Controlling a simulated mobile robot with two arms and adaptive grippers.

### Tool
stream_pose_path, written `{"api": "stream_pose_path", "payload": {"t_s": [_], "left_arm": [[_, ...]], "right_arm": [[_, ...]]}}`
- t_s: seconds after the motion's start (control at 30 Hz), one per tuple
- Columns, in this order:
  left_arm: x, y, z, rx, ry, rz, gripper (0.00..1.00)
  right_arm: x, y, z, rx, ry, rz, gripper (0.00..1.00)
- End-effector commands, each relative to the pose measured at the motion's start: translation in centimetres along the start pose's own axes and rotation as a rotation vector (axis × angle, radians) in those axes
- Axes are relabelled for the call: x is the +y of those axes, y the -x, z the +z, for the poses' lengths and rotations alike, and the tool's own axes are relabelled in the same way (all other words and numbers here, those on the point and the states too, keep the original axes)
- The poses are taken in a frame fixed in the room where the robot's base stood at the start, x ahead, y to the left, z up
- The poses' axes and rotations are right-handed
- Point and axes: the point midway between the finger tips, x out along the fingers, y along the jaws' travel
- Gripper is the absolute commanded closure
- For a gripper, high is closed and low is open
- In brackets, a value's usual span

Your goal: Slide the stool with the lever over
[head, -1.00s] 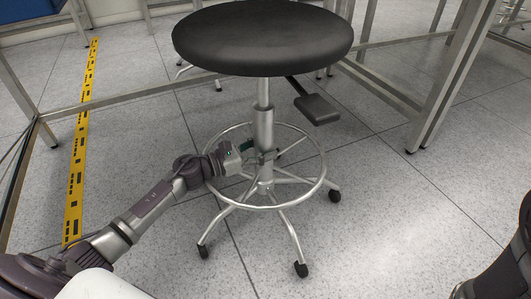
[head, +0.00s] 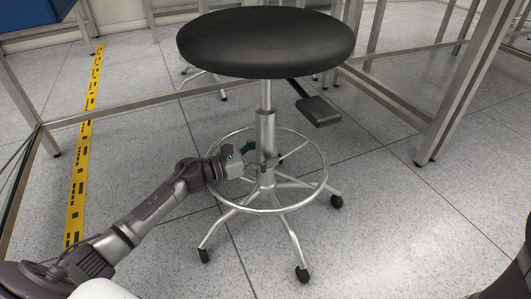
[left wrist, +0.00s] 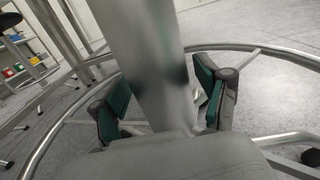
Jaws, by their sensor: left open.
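The stool has a round black seat (head: 266,42), a chrome column (head: 265,132), a foot ring and a wheeled base. It stands upright on the floor in the head view. Its lever (head: 318,110) is a black paddle sticking out to the right below the seat. My left gripper (head: 258,158) is at the lower column, inside the foot ring (head: 322,184). In the left wrist view, its open green-padded fingers (left wrist: 168,98) lie on either side of the column (left wrist: 150,60). I cannot tell whether they touch it. My right gripper is out of view.
Metal table frames stand behind and to both sides, with a leg (head: 462,90) at the right and a low rail (head: 110,114) at the left. Yellow-black tape (head: 82,150) runs along the floor at left. Floor (head: 400,235) right and front of the stool is clear.

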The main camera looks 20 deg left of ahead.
Motion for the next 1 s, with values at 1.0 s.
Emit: {"api": "stream_pose_path", "payload": {"t_s": [1.0], "left_arm": [[0.0, 11.2, -0.1, 0.002, 0.002, 0.001, 0.17]], "right_arm": [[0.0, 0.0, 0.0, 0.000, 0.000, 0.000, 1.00]]}}
